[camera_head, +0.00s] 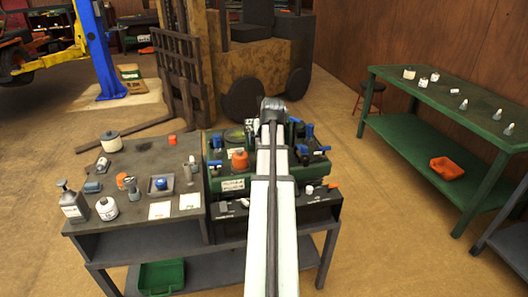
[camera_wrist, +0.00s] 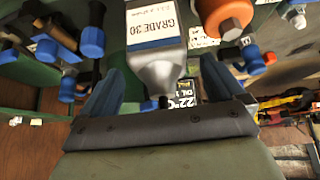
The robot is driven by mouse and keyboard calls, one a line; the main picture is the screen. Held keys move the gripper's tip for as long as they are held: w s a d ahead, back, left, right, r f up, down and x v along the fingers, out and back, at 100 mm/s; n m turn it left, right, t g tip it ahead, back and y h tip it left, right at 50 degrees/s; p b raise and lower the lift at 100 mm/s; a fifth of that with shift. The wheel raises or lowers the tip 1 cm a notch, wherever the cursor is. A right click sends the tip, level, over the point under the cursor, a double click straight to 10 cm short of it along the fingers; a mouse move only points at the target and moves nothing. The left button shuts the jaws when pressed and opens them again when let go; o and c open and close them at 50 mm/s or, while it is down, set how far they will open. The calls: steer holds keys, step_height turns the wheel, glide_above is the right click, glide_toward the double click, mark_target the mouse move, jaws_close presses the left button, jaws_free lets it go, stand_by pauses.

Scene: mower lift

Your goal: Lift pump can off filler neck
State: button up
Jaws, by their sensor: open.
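A grey metal can (camera_wrist: 158,62) with a white "GRADE 30" label shows in the wrist view. It narrows into a tapered part towards my palm. My gripper (camera_wrist: 162,70) is open, with one blue-grey finger on each side of the can's tapered part. Gaps show between the fingers and the can, so it is not gripped. The filler neck cannot be made out in the wrist view. In the head view my arm covers much of the green mower deck (camera_head: 230,183), and I cannot clearly make out the can there.
An orange cap (camera_wrist: 228,14) and blue-topped fittings (camera_wrist: 92,42) stand close around the can. A grey bench (camera_head: 140,217) at left holds a grey pump bottle (camera_head: 72,205), white jars and small parts. A green table (camera_head: 440,95) stands at right.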

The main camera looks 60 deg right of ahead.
steer(key=shift+w+d+f, duration=0.15)
steer(key=shift+w+f, duration=0.05)
steer(key=shift+f, duration=0.2)
jaws_close()
stand_by(0.7)
steer(key=shift+r, duration=0.1)
